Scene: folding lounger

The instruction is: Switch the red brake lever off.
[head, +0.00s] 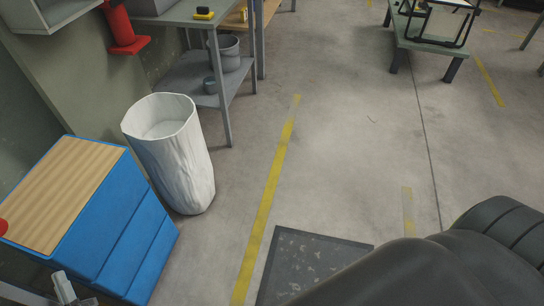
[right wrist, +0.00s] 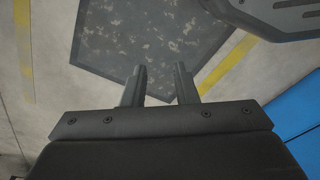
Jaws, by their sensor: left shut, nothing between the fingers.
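No red brake lever can be made out for sure in either view. A black tubular frame (head: 466,38), perhaps part of the folding lounger, stands on a low grey-green bench at the top right and is cut off by the picture edge. My left gripper (head: 65,287) is at the lower left, in front of the blue cabinet, with its fingers together and empty. My right gripper (right wrist: 159,84) shows in the right wrist view with its fingers apart and nothing between them, above the floor and a dark mat.
A blue cabinet (head: 120,225) with a wooden top stands at the left, a partly seen red object (head: 3,227) at its edge. A white bin (head: 175,170) stands beside it. A grey workbench (head: 222,108) is behind. The dark mat (head: 300,262) lies in front; the middle floor is clear.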

